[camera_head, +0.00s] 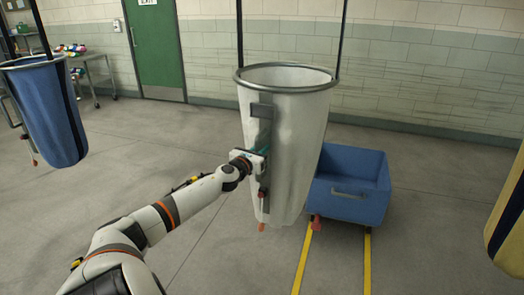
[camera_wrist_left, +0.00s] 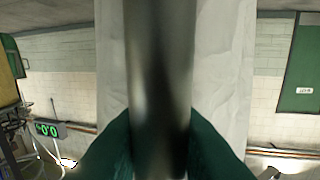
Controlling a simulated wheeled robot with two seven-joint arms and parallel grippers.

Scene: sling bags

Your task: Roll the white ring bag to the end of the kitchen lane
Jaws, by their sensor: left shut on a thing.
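The white ring bag (camera_head: 297,140) hangs upright from two dark bars in the middle of the head view, with a grey metal ring round its open top. A dark strip with a handle (camera_head: 265,130) runs down its left front side. My left gripper (camera_head: 262,158) is at this strip. In the left wrist view the two green fingers (camera_wrist_left: 160,150) are closed around a dark vertical bar (camera_wrist_left: 160,70), with the white cloth behind it. An orange tip hangs at the bag's lower end. My right gripper is not in view.
A blue cart (camera_head: 350,185) stands behind and right of the bag. Yellow floor lines (camera_head: 303,260) run toward it. A blue bag (camera_head: 45,108) hangs at the left, a yellow bag (camera_head: 510,225) at the right edge. A green door (camera_head: 155,50) is behind. Open floor lies at left.

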